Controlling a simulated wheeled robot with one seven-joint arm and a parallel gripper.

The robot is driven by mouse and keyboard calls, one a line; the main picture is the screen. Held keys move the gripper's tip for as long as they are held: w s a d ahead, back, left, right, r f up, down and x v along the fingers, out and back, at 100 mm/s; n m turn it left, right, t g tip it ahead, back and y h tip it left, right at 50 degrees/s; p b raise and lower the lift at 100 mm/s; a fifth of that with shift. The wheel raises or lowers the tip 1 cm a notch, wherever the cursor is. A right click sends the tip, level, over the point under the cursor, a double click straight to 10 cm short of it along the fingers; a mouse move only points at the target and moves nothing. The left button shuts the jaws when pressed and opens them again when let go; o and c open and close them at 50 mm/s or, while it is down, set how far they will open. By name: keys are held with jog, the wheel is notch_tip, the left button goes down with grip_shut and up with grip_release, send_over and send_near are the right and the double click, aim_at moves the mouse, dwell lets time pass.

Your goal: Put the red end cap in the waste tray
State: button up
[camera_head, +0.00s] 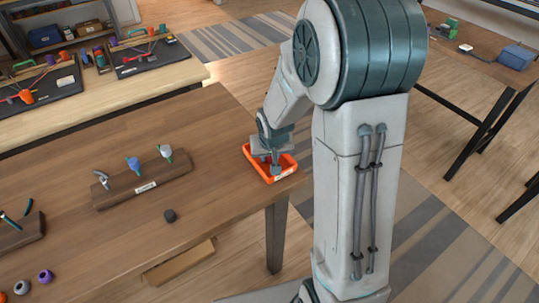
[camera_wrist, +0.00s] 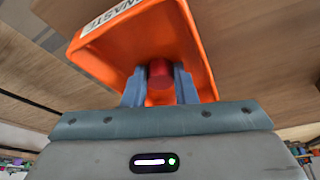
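The red end cap (camera_wrist: 160,75) shows in the wrist view between the two fingers of my gripper (camera_wrist: 160,90), which look closed against its sides. The orange waste tray (camera_wrist: 130,45), labelled WASTE, lies directly beyond the fingers, with the cap seen against its inside. In the head view the tray (camera_head: 262,171) stands at the right end of the brown table, and my gripper (camera_head: 274,160) points down over it, its tips low at the tray. The cap is hidden in the head view. I cannot tell whether it touches the tray floor.
A wooden holder (camera_head: 142,193) with several tools stands on the brown table (camera_head: 215,200). A dark round piece (camera_head: 170,215) lies in front of it. Rings (camera_head: 45,277) and another tool block (camera_head: 22,236) are at the left. The table between holder and tray is clear.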

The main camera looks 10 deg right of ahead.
jog(key=shift+o, duration=0.4)
jog(key=shift+s+p, duration=0.25)
jog(key=shift+p, duration=0.4)
jog(key=w+p+v, duration=0.1)
jog(key=v, duration=1.1)
jog(key=s+r, duration=0.2)
jog(key=s, duration=0.6)
jog(key=s+r+g, duration=0.1)
jog(key=s+r, duration=0.2)
jog(key=s, duration=0.5)
jog(key=shift+n+g, duration=0.3)
jog(key=shift+n, duration=0.1)
